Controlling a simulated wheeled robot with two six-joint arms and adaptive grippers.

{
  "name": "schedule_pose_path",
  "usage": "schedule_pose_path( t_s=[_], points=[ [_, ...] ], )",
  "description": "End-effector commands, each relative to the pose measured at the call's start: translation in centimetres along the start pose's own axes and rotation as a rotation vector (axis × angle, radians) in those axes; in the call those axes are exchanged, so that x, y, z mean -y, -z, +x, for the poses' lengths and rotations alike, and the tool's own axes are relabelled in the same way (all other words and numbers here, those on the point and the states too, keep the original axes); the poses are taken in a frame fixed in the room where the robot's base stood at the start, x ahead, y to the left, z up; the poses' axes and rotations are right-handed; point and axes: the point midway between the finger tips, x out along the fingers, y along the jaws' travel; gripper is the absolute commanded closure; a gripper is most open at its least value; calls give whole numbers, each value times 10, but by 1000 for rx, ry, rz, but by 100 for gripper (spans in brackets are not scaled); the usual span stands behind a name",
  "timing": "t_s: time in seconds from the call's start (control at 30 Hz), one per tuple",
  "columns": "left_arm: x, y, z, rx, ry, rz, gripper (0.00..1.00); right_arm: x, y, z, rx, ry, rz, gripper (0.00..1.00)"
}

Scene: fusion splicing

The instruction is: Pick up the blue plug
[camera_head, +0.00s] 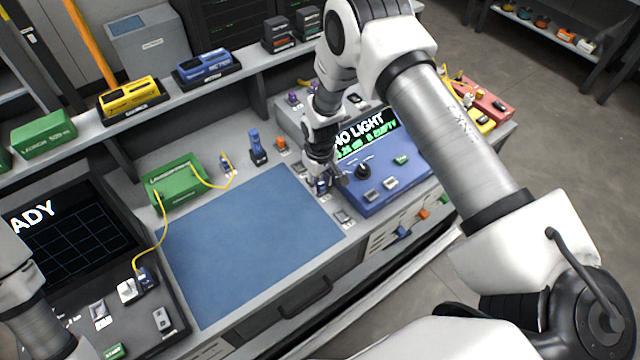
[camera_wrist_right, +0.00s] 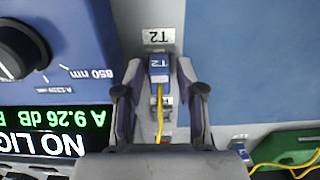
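In the right wrist view a blue plug (camera_wrist_right: 160,68) marked T2 sits by a T2 label (camera_wrist_right: 158,36), with a yellow cable running from it toward my wrist. My right gripper (camera_wrist_right: 160,72) has one finger on each side of the plug. A narrow gap shows between each finger and the plug, so the gripper looks open around it. In the head view my right gripper (camera_head: 325,183) is low beside the blue power meter (camera_head: 375,205), at the right edge of the blue mat. It largely hides the plug there. My left arm shows at the left edge; its gripper is out of view.
The blue mat (camera_head: 245,245) is clear. A green box (camera_head: 174,184) with yellow cables stands at its back left. A blue upright tool (camera_head: 257,148) and an orange piece (camera_head: 281,143) stand behind it. A machine with a dark screen (camera_head: 70,240) is at left.

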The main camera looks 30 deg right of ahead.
Motion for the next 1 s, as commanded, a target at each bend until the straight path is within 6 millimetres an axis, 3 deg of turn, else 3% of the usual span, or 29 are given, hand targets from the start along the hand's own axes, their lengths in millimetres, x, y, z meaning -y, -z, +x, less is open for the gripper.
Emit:
schedule_pose_path(
  t_s=[0.03, 0.07, 0.1, 0.53, 0.93, 1.0],
  points=[
    [0, 0, 0, 0, 0, 0, 51, 0, 0, 0, 0, 0, 0, 89],
    [0, 0, 0, 0, 0, 0, 51, 0, 0, 0, 0, 0, 0, 100],
    [0, 0, 0, 0, 0, 0, 51, 0, 0, 0, 0, 0, 0, 100],
    [0, 0, -2, 0, 0, 0, 51, 0, 0, -3, 1, 0, 0, 100],
    [0, 0, -29, 0, 0, 0, 51, 2, -2, -41, 0, 0, 0, 100],
    [0, 0, -26, -1, 0, 0, 51, 2, -4, -37, 1, 0, 0, 100]
  ],
)
